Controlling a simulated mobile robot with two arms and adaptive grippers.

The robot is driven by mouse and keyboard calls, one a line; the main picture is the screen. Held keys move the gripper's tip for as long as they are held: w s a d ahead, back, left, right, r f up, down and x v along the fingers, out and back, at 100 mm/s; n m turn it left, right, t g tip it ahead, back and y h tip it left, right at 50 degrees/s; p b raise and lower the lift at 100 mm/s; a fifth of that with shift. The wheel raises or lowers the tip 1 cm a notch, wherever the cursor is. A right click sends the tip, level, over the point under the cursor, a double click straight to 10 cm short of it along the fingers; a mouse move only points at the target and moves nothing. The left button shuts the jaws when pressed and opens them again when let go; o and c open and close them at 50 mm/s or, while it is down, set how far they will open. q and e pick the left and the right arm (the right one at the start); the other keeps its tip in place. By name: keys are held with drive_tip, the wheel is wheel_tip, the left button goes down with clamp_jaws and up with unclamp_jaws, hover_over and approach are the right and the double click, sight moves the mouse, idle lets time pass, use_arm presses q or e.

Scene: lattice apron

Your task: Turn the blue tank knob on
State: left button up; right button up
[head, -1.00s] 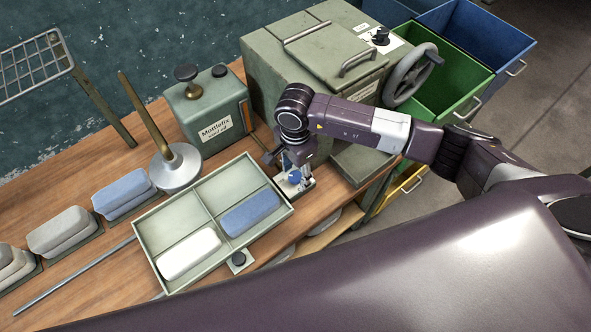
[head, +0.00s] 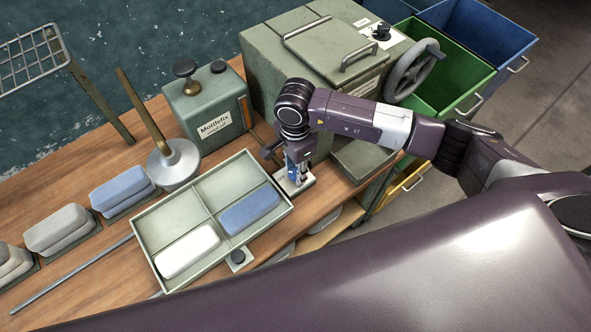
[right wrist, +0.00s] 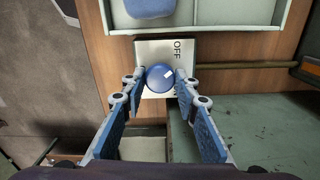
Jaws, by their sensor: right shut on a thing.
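The blue tank knob (right wrist: 157,79) is round, with a white mark on its right side, and sits on a pale plate (right wrist: 153,46) lettered OFF. The plate also shows in the head view (head: 281,186), at the bench edge beside the tray. My right gripper (right wrist: 160,75) has its fingertips on either side of the knob and is shut on it. In the head view my right gripper (head: 299,174) comes down from above and mostly hides the knob. The ON lettering cannot be made out. My left gripper is not in view.
A divided green tray (head: 148,238) with a blue block (head: 250,209) and a white block (head: 188,251) lies just left of the plate. A second dark knob (head: 238,257) sits at the tray's front. A green tank (head: 207,108) and a large green machine (head: 275,65) stand behind.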

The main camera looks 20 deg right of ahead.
drive_tip(key=m+b, duration=0.3)
drive_tip(key=m, duration=0.1)
drive_tip(key=shift+w+f+b, duration=0.1)
drive_tip(key=shift+f+b, duration=0.05)
drive_tip(key=shift+b, duration=0.25)
drive_tip(key=m+b, duration=0.3)
drive_tip(key=m, duration=0.1)
drive_tip(key=shift+m+b, duration=0.3)
drive_tip(key=shift+b, duration=0.05)
drive_tip(key=m+b, duration=0.3)
drive_tip(key=m, duration=0.1)
drive_tip(key=shift+m, duration=0.3)
drive_tip(key=shift+r+m+b, duration=0.25)
drive_tip(key=shift+m+b, duration=0.85)
drive_tip(key=shift+m, duration=0.7)
drive_tip(key=o, duration=1.1)
drive_tip(key=shift+o, duration=0.2)
wheel_tip(320, 180, up, 12)
